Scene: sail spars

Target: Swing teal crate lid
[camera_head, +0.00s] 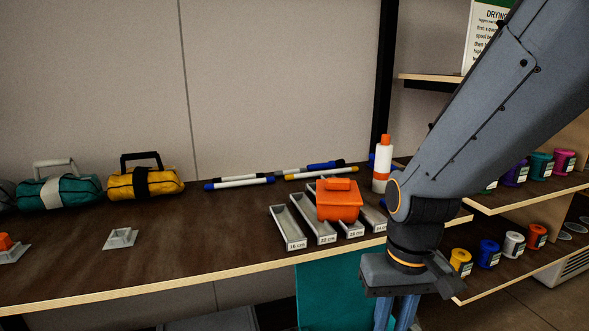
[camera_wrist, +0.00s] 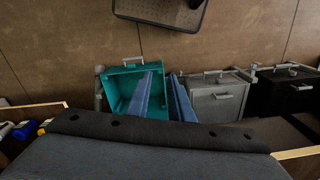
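The teal crate (camera_wrist: 113,88) is on the floor in the wrist view, with a grey handle (camera_wrist: 132,61) along its far edge. Its raised rim and recessed inside face me; I cannot tell lid from body there. In the head view a flat teal panel (camera_head: 335,295) stands below the table's front edge. My gripper also shows in the head view (camera_head: 395,318).
A grey crate (camera_wrist: 218,103) and a black crate (camera_wrist: 285,92) stand right of the teal one. The table (camera_head: 190,255) carries bags, spars, trays and an orange box (camera_head: 339,205). Shelves with spools (camera_head: 488,252) are on the right, near my arm.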

